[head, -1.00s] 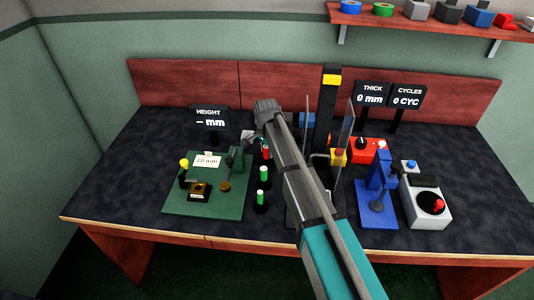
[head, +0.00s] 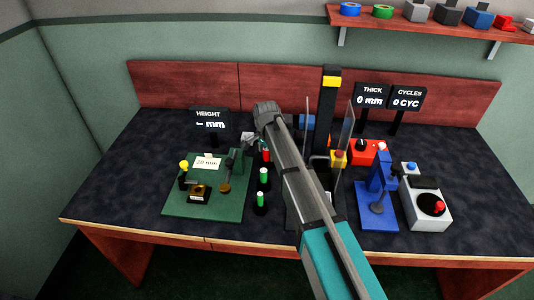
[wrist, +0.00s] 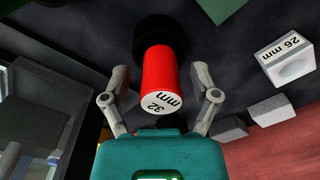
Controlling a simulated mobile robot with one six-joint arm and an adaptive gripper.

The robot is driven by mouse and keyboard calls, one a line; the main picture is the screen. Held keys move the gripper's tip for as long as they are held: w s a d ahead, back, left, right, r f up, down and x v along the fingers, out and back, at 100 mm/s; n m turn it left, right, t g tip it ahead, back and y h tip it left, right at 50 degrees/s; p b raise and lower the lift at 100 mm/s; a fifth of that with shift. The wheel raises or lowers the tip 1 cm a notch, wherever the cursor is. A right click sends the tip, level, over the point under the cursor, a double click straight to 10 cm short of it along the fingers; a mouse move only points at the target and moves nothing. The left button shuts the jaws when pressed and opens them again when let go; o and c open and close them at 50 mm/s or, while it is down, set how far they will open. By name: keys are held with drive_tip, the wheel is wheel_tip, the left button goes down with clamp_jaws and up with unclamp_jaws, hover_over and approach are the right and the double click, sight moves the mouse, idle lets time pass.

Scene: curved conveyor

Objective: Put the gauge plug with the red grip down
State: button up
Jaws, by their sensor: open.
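The gauge plug with the red grip (wrist: 160,75) is in the middle of the wrist view, its white end marked "32 mm" facing the camera. Its far end meets a round black base (wrist: 148,30). My gripper (wrist: 161,90) is open, with one finger on each side of the red grip and a visible gap on both sides. In the head view the red grip (head: 266,157) shows just left of my arm, at the back of a row with two green-gripped plugs (head: 263,176). My fingertips are partly hidden there.
A green gauge plate (head: 220,208) with a "20 mm" card lies to the left. A white block marked "26 mm" (wrist: 287,61) and grey blocks (wrist: 268,110) lie nearby. A tall black press (head: 327,110) with a clear guard stands to the right. The table's left side is clear.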

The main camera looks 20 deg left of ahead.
drive_tip(key=shift+r, duration=0.1)
wheel_tip(320, 180, up, 12)
drive_tip(key=p, duration=1.2)
drive_tip(key=shift+s, duration=0.25)
drive_tip(key=shift+s, duration=0.1)
idle(0.5)
